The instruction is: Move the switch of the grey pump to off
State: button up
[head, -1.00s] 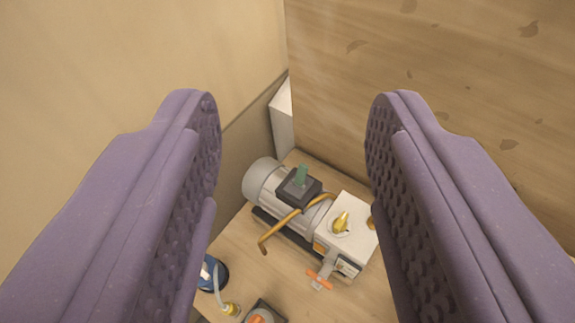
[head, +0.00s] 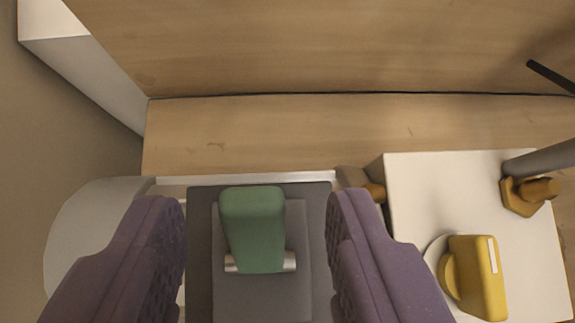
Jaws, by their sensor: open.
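The grey pump (head: 90,235) fills the lower part of the head view, with its rounded motor end at the left. Its switch is a green lever (head: 253,228) on a silver pin, set on a dark grey switch box (head: 318,215). The lever leans toward the top of the picture. My gripper (head: 257,215) is open, with one purple finger on each side of the lever. Gaps show between both fingers and the lever, and nothing is held. The lower edge of the switch box is cut off by the frame.
The pump's white block (head: 415,190) is at the right, with a yellow knob (head: 480,278) and a brass fitting (head: 525,195) on a grey pipe. A wooden wall (head: 330,45) rises behind the wooden surface (head: 240,135). A white box (head: 85,70) stands at the upper left.

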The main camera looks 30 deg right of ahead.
aim_at(251, 223)
jog(key=x, duration=0.5)
grip_shut()
